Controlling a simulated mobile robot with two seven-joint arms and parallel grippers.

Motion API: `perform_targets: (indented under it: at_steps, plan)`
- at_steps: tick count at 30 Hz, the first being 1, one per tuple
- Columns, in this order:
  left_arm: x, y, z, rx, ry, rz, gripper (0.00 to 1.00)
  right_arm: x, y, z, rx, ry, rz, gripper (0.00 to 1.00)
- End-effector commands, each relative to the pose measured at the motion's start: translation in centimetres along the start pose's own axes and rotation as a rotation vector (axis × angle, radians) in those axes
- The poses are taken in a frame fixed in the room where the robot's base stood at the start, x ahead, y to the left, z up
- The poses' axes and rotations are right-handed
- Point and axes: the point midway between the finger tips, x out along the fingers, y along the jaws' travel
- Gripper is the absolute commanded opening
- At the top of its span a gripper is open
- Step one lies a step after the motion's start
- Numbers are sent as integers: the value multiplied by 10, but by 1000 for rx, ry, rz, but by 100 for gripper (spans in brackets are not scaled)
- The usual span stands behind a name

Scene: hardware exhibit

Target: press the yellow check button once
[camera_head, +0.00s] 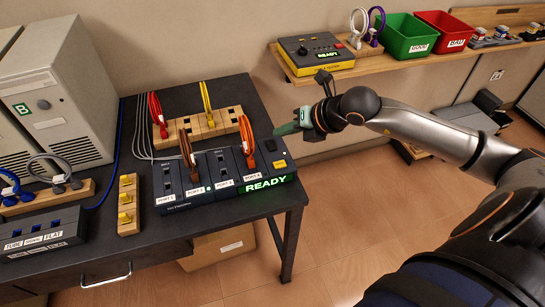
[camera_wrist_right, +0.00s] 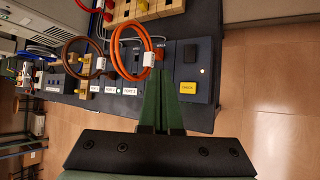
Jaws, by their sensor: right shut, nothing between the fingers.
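The yellow check button (camera_head: 280,163) sits at the right end of the dark port box (camera_head: 222,184), whose green display reads READY. In the right wrist view the button (camera_wrist_right: 188,87) is labelled CHECK and lies right of my fingertips. My right gripper (camera_head: 281,130) is shut and empty, above and beyond the box's right end, apart from the button in the head view. In the right wrist view its green fingers (camera_wrist_right: 156,78) are together, beside the orange cable loop (camera_wrist_right: 138,54). I cannot tell the exact height gap. My left gripper is not in view.
Orange (camera_head: 248,142) and brown (camera_head: 187,152) cable loops stand up from the port box. A wooden rack (camera_head: 218,122) with red and yellow cables is behind it. A shelf (camera_head: 300,76) with a READY console and bins is at the back. Open floor lies right of the table.

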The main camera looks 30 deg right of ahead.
Motion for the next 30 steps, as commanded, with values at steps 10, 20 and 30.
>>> perform_targets:
  at_steps: [10,20,30]
  plan:
    - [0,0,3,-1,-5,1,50,0,0,0,-1,0,0,0]
    - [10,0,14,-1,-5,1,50,17,-12,-13,0,2,-1,0]
    - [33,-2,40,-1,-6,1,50,52,-38,-38,0,1,0,0]
